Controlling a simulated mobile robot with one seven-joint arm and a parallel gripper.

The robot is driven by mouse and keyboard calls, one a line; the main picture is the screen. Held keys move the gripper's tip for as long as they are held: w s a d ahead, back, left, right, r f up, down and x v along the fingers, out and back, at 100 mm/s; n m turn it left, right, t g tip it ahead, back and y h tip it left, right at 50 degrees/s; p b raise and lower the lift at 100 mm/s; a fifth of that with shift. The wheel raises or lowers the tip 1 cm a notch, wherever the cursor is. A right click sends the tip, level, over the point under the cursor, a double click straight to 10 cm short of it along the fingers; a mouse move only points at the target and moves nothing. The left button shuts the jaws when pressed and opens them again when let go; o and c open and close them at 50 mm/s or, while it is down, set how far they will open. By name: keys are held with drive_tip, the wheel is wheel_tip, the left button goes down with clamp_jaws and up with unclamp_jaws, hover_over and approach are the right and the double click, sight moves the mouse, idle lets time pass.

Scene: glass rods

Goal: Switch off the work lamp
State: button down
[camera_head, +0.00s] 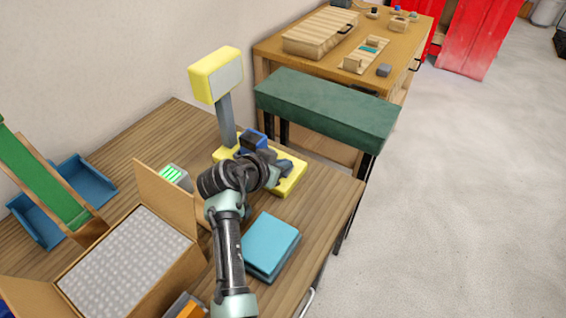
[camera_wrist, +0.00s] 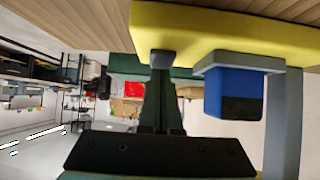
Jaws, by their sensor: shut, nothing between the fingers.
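The work lamp stands on the wooden table, with a yellow head (camera_head: 214,77) bearing a pale panel, a grey post (camera_head: 227,122) and a yellow base (camera_head: 291,182). I cannot tell whether the panel is lit. A blue block (camera_head: 251,139) with a dark part sits on the base near the post. The wrist view shows the yellow base (camera_wrist: 220,30) along the top and the blue block (camera_wrist: 232,88) right of my fingers. My gripper (camera_head: 284,169) is shut and empty, low over the base; its tips (camera_wrist: 163,60) appear beside the block, apart from it. Contact with the base is unclear.
A teal stack (camera_head: 271,245) lies on the table near my arm. An open cardboard box (camera_head: 188,240), a device with a green display (camera_head: 175,177) and a blue tray (camera_head: 88,178) are left. A dark green bench (camera_head: 325,105) stands behind right; open floor lies further right.

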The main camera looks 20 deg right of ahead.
drive_tip(key=shift+d+y, duration=0.1)
drive_tip(key=shift+y, duration=0.2)
drive_tip(key=shift+f, duration=0.2)
drive_tip(key=shift+w+d, duration=0.1)
drive_tip(key=shift+w, duration=0.05)
drive_tip(key=shift+w+d+r, duration=0.3)
drive_tip(key=shift+w+d, duration=0.1)
drive_tip(key=shift+d, duration=0.1)
